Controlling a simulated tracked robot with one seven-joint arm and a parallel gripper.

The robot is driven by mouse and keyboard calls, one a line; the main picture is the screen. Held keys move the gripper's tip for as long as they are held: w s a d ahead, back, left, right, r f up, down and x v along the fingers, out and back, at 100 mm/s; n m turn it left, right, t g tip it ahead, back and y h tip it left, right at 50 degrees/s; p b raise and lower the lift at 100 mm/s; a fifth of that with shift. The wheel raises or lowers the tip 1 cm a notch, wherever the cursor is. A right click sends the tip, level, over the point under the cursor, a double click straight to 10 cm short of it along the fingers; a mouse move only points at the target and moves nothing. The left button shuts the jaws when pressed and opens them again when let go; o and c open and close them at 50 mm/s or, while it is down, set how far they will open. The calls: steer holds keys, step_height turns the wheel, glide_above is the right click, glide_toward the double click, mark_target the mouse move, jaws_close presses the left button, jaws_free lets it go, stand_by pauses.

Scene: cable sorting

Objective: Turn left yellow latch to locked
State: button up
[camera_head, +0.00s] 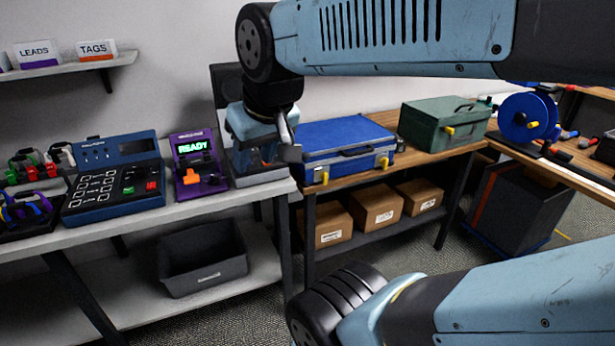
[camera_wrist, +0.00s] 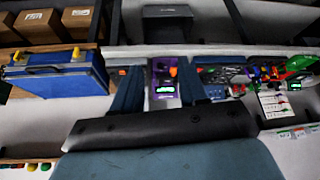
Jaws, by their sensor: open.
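The blue case (camera_head: 345,139) lies closed on the wooden bench. Its left yellow latch (camera_head: 322,176) is on the front face near the left corner and points downward. The right yellow latch (camera_head: 384,161) sits near the right corner. In the wrist view, which is upside down, the left latch (camera_wrist: 76,54) is on the right side of the case front. My gripper (camera_head: 272,150) is to the left of the case, apart from the latch. Its two fingers (camera_wrist: 158,88) stand apart with nothing held. My arm hides part of the area behind the case.
A purple device (camera_head: 196,166) reading READY stands left of my gripper, beside a dark blue panel (camera_head: 115,187). A green case (camera_head: 440,124) with a yellow latch is farther right. Cardboard boxes (camera_head: 376,208) sit on the shelf below. The space before the blue case looks clear.

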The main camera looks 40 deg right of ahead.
steer(key=w+d+f+t+h, duration=0.1)
steer(key=w+d+f+h, duration=0.15)
steer(key=w+d, duration=0.35)
steer(key=w+d+f+h, duration=0.1)
steer(key=w+d+f, duration=0.25)
steer(key=w, duration=0.35)
steer(key=t+y, duration=0.2)
steer(key=t, duration=0.5)
glide_toward(326, 179)
steer(key=a+f, duration=0.2)
steer(key=a, duration=0.3)
steer(key=s+d+f+m+t+h, duration=0.2)
steer(key=s+d+m+t+h, duration=0.1)
steer(key=s+t, duration=0.15)
steer(key=shift+g+y, duration=0.25)
steer(key=x, duration=1.3)
steer(key=shift+w+r, duration=0.15)
steer(key=shift+w, duration=0.05)
